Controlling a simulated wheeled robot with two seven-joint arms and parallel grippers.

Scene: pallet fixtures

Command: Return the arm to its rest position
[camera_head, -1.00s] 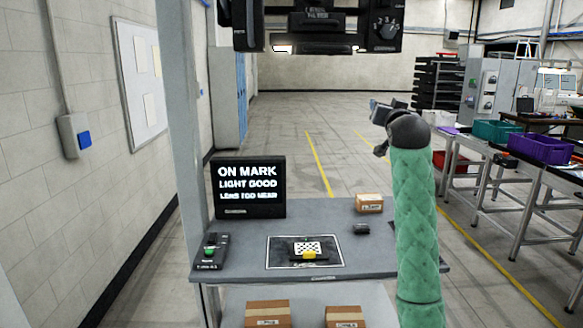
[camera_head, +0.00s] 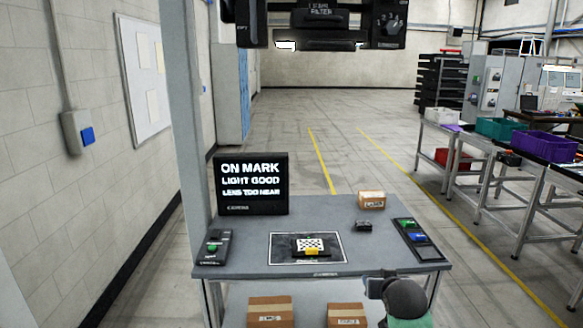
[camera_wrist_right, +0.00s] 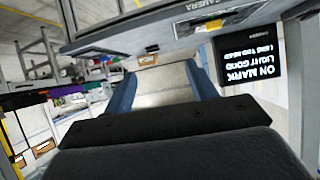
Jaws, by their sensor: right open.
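My right arm shows at the bottom right of the head view, low in front of the table's front edge. Its gripper (camera_head: 376,287) is partly hidden by the dark wrist, with a blue-grey finger showing. In the right wrist view my right gripper (camera_wrist_right: 165,88) is open, its two blue fingers apart with nothing between them. That view is tilted, with the table and the screen in its upper part. My left gripper is not in the head view.
A grey table (camera_head: 330,215) holds a black screen (camera_head: 251,184) reading "ON MARK, LIGHT GOOD, LENS TOO NEAR", a checkered plate (camera_head: 309,246), a small carton (camera_head: 372,200), and button boxes (camera_head: 213,247) (camera_head: 417,238). Cartons (camera_head: 270,311) sit on the shelf below. A dark camera unit (camera_head: 318,22) hangs overhead.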

